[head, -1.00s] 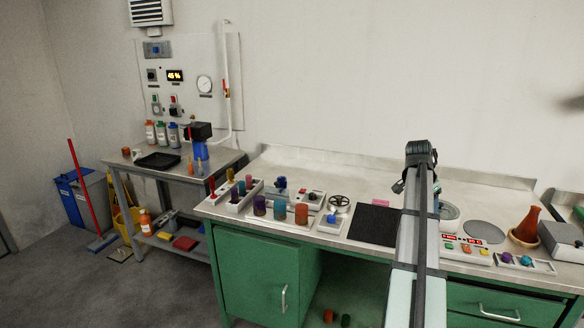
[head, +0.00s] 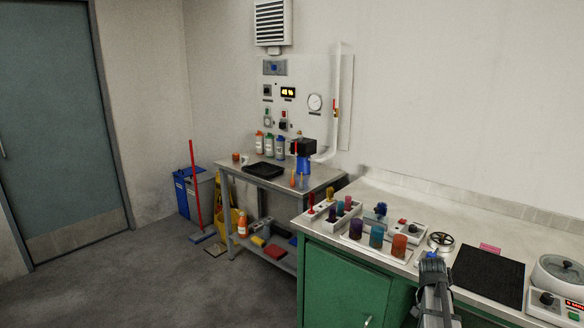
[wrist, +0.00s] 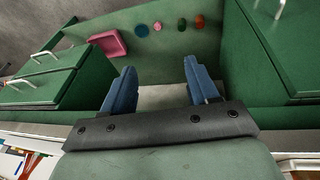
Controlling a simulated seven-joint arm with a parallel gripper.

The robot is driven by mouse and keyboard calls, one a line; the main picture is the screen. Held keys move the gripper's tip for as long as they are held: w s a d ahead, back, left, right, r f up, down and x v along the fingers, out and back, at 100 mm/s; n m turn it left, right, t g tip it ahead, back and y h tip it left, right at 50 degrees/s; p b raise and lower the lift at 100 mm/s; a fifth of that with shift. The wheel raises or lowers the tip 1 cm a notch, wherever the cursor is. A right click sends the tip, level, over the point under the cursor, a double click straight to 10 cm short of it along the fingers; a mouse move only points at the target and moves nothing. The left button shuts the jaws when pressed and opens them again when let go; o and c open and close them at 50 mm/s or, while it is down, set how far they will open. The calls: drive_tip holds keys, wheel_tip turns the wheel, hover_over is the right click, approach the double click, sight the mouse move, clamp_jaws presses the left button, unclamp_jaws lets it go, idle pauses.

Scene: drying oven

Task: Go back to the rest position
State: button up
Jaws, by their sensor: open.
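My gripper (wrist: 158,92) shows in the wrist view with its two blue fingers spread apart and nothing between them. It points down in front of the green cabinets, over an open bay whose floor holds a few small things. The rest position itself is not marked in any view.
The green bench (head: 345,285) carries colored cups (head: 376,236), a valve wheel (head: 441,240), a black mat (head: 489,274) and a round-lidded device (head: 560,275). A pink tray (wrist: 108,44) lies in the bay below. Open floor (head: 150,275) spreads left, toward a door (head: 60,130).

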drive_tip(key=s+a+f+n+g+y, duration=0.1)
drive_tip(key=s+a+f+n, duration=0.1)
drive_tip(key=s+a+f, duration=0.35)
drive_tip(key=s+a+f+n+g+y, duration=0.1)
drive_tip(key=s+a+f, duration=0.1)
drive_tip(key=a+f, duration=0.65)
drive_tip(key=s+a+f+n+g, duration=0.15)
drive_tip(key=s+a+f, duration=0.3)
drive_tip(key=f, duration=0.55)
drive_tip(key=s+a+f+n+g, duration=0.1)
drive_tip(key=s+a+f, duration=0.3)
drive_tip(key=s, duration=0.4)
drive_tip(key=s+a+f+n+g+y, duration=0.1)
drive_tip(key=s+a+f, duration=0.3)
drive_tip(key=s, duration=0.5)
drive_tip(key=s+a+f+n+g, duration=0.1)
drive_tip(key=s+a+f+n, duration=0.2)
drive_tip(key=s+a+f, duration=0.2)
drive_tip(key=s+a, duration=0.1)
drive_tip(key=s, duration=0.2)
drive_tip(key=shift+s+g, duration=0.15)
drive_tip(key=shift+g, duration=0.2)
